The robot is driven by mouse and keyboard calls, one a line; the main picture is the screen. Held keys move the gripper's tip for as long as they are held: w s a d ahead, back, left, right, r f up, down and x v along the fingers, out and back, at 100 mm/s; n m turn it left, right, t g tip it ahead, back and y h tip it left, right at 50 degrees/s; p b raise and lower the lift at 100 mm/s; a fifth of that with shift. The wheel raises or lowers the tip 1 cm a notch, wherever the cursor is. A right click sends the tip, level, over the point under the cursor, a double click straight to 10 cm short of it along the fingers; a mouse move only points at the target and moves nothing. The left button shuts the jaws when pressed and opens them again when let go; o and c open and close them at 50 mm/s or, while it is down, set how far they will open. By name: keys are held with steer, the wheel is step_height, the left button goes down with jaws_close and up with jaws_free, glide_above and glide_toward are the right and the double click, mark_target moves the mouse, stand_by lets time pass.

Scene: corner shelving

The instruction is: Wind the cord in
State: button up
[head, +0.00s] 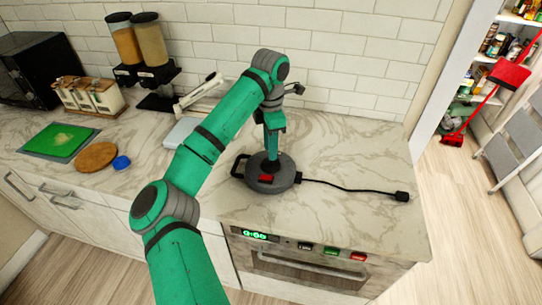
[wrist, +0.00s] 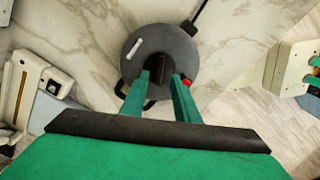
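A round dark grey cord reel (head: 287,182) lies flat on the marble counter. It has a black handle loop at its left and a red part (head: 266,178) on its front. A black cord (head: 345,187) runs right from it to a black plug (head: 402,196) near the counter's right end. My gripper (head: 271,155) points down over the reel's centre. In the wrist view, the two green fingers (wrist: 160,76) stand apart on either side of the dark central knob (wrist: 160,70) of the reel (wrist: 183,50). Gaps show between fingers and knob; their exact height is unclear.
A white appliance (head: 198,94) stands behind my arm. Dispensers (head: 150,45), a spice rack (head: 90,94), a green board (head: 60,141), a round wooden board (head: 97,156) and a blue lid (head: 121,163) lie left. The counter right of the reel is clear except for the cord.

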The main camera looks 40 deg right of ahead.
mark_target(270, 163)
steer(key=shift+f, duration=2.2)
jaws_close()
